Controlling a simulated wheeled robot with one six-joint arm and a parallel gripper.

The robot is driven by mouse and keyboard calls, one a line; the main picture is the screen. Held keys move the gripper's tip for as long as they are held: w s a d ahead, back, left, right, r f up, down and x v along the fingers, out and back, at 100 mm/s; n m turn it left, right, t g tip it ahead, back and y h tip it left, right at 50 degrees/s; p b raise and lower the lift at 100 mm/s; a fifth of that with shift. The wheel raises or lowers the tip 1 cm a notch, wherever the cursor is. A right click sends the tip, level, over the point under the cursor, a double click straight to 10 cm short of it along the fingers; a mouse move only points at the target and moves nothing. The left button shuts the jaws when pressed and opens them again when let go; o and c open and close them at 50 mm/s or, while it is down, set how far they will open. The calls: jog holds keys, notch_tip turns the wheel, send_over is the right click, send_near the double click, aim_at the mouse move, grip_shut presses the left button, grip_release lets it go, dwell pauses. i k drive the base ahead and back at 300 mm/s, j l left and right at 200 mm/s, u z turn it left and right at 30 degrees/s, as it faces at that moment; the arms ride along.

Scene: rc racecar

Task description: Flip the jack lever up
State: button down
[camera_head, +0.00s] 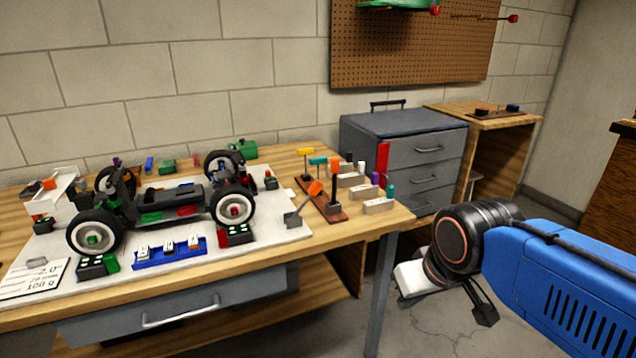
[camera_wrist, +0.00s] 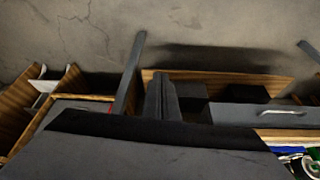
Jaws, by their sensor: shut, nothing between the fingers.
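A small grey jack-like block (camera_head: 292,219) sits at the right edge of the white mat, near the table's front right corner. A thin lever with an orange tip (camera_head: 315,188) slants up and right from it; I take this as the jack lever. My gripper (camera_head: 485,316) hangs over the floor right of the table, well apart from the lever. In the wrist view the dark fingers (camera_wrist: 163,97) are together and empty. The lever cannot be made out there.
The racecar (camera_head: 175,200) stands on the mat (camera_head: 255,247). A wooden rack (camera_head: 318,202) of coloured-handled tools stands right of the lever, with small labelled blocks (camera_head: 379,206) beyond. A grey drawer cabinet (camera_head: 400,140) is behind. The floor around my gripper is free.

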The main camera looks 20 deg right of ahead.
aim_at(313, 189)
jog(key=l+u, duration=0.25)
jog(key=l, duration=0.2)
jog(key=k+l, duration=0.1)
jog(key=k, duration=0.8)
